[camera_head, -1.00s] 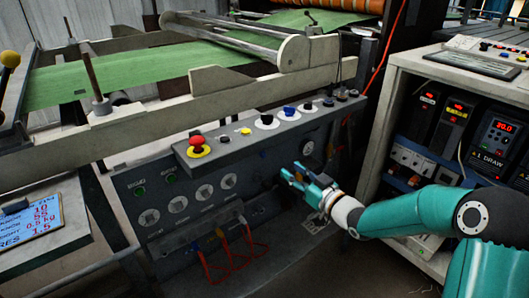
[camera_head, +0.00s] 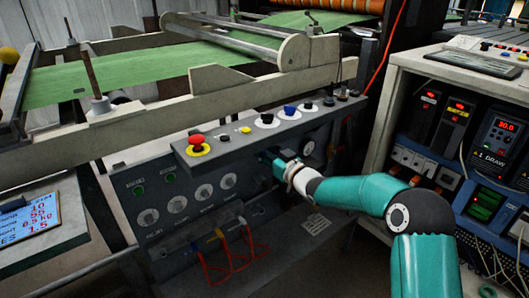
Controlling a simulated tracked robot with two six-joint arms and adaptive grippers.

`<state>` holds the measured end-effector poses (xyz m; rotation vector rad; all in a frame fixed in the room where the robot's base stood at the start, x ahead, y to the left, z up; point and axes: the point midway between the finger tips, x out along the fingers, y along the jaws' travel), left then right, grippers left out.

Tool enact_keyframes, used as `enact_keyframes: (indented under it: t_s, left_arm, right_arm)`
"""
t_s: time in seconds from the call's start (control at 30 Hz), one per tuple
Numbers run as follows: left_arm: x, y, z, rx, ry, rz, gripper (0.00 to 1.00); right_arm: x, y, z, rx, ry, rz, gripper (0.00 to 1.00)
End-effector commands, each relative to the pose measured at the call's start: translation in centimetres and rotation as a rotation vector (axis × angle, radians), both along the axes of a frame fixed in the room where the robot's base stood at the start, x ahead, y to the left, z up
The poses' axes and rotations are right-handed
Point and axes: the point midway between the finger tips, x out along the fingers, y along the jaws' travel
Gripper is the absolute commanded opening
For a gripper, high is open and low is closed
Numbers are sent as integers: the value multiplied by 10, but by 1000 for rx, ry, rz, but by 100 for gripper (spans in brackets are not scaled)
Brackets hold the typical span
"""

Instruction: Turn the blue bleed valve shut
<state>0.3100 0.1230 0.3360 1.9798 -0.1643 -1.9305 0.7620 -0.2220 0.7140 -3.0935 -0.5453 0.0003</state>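My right gripper (camera_head: 269,157) reaches in from the right and is at the front face of the grey control panel (camera_head: 150,190), just under its top ledge. Its fingers are small, dark and partly hidden against the panel, so I cannot tell whether they are open or shut. A small dark blue part, possibly the bleed valve, was at this spot earlier; the gripper now covers it, and I cannot make out its handle position. A blue knob (camera_head: 290,109) stands on the ledge above, apart from the gripper. My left gripper is out of view.
A red emergency button (camera_head: 196,141) and a yellow button (camera_head: 245,130) sit on the ledge. Red hoses (camera_head: 235,250) loop below the panel. A cabinet (camera_head: 400,100) with drives stands at right. Green web (camera_head: 150,70) runs behind. The floor below my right arm is open.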

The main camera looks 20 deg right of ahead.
Motion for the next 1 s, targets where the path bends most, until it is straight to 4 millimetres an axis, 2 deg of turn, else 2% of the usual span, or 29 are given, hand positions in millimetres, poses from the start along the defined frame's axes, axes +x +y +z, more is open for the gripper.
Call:
enact_keyframes:
  t_s: [0.07,0.1,0.3,0.33,0.37,0.67,1.0]
  left_arm:
    - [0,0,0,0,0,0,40]
    - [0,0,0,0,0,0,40]
    - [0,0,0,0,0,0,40]
    - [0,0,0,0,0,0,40]
    - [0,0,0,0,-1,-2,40]
    - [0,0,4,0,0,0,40]
    - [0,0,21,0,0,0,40]
  right_arm:
    - [0,0,0,0,0,0,39]
    - [0,0,0,0,0,0,35]
    - [0,0,0,0,1,0,2]
    - [0,0,0,0,1,0,0]
    - [-1,5,0,1,1,1,0]
    - [-2,-1,0,32,14,0,0]
    - [-1,-2,1,218,82,-1,0]
